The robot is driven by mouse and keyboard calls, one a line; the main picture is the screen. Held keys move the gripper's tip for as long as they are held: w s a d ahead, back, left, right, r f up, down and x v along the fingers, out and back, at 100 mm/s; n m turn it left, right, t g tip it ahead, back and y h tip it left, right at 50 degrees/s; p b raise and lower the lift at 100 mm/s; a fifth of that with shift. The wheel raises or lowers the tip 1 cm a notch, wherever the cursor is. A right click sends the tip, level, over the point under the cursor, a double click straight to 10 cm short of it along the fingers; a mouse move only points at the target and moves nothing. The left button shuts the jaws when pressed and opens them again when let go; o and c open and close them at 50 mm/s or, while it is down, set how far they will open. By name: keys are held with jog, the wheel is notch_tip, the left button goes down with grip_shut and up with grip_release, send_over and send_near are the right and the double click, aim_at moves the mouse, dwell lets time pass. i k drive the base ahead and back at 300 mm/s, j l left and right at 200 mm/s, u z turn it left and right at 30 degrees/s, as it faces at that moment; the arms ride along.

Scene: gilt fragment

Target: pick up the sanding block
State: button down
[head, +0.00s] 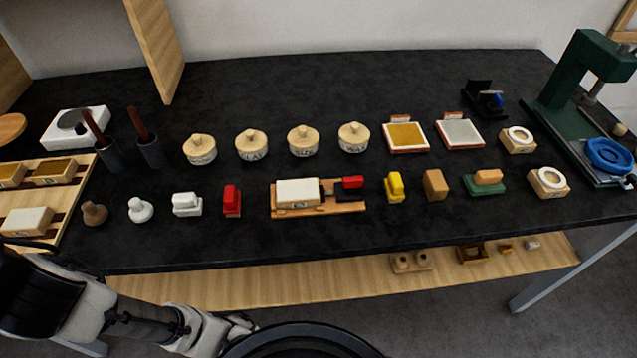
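A plain tan-brown block (435,184) stands in the front row of the black worktop, right of the middle. It looks most like the sanding block, though no label on it can be read. A yellow block-like tool (395,187) stands just left of it, and a green-based piece with an orange-tan top (484,182) just right. My gripper (240,328) is low at the bottom left, below the worktop's front edge and far from the block. Its fingers are small and unclear, so I cannot tell whether it is open or shut.
A wooden board with a cream block (298,193) lies left of the yellow tool. Several lidded pots (303,141) stand behind. A green press (570,110) fills the right end. A wooden shelf (340,285) runs under the worktop. The back middle is bare.

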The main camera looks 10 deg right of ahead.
aim_at(435, 187)
jog(key=z, duration=0.65)
jog(key=j+z, duration=0.2)
jog(key=z, duration=0.25)
jog(key=k+j+z, duration=0.15)
jog(key=z, duration=0.3)
jog(key=k+j, duration=0.25)
jog(key=j, duration=0.15)
jog(key=k+j, duration=0.3)
jog(key=i+j, duration=0.1)
jog(key=i, duration=0.35)
jog(key=i+j, duration=0.15)
jog(key=i, duration=0.3)
